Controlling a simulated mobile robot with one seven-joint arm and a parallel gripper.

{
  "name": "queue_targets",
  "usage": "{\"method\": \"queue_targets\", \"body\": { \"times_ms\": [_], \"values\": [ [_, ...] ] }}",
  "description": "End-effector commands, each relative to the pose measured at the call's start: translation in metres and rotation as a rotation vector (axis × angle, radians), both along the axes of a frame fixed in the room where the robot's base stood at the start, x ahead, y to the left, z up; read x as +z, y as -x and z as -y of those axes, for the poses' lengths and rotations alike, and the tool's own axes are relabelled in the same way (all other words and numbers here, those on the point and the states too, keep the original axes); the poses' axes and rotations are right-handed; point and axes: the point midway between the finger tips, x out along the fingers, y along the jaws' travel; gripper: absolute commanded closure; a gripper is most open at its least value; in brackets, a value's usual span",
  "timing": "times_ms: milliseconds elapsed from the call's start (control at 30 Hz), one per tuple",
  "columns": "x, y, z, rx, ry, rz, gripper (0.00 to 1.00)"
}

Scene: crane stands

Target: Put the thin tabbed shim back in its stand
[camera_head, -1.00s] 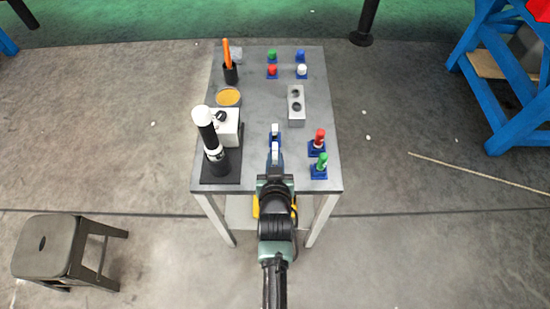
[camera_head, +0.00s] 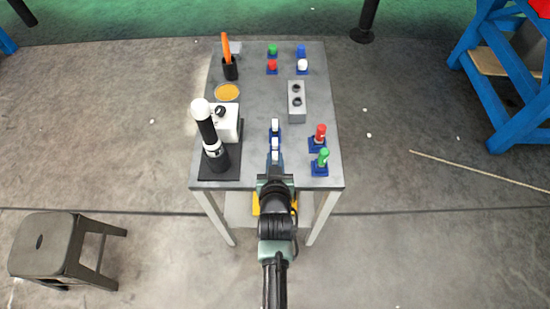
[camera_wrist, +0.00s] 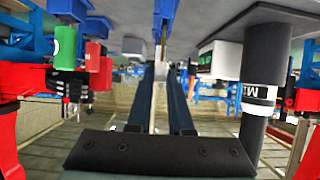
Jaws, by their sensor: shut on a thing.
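My gripper (camera_head: 275,160) is over the near edge of the table, shut on a thin pale piece that I take to be the tabbed shim (camera_wrist: 160,95). In the wrist view the pale strip shows between the two dark blue fingers; its tabs cannot be made out. A blue stand (camera_head: 275,136) with a white top lies just beyond the fingertips in the head view. A blue block, perhaps that stand, shows ahead of the fingers in the wrist view (camera_wrist: 164,10). Whether shim and stand touch cannot be told.
Red (camera_head: 320,133) and green (camera_head: 323,157) pieces in blue stands are close on the right. A black-and-white cylinder (camera_head: 210,135) and a white box (camera_head: 228,122) stand left. A grey block with holes (camera_head: 296,112) is farther back. The table (camera_head: 255,75) is clear towards its back middle.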

Motion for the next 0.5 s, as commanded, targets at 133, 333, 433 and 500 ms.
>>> {"method": "queue_targets", "body": {
  "times_ms": [133, 333, 433, 500],
  "values": [
    [-0.008, 0.000, 0.000, 0.000, 0.000, 0.001, 1.00],
    [-0.016, 0.000, 0.000, 0.000, 0.000, 0.001, 1.00],
    [-0.020, 0.000, 0.000, 0.000, 0.000, 0.001, 1.00],
    [-0.023, 0.000, 0.000, 0.000, 0.000, 0.001, 1.00]
  ]
}}
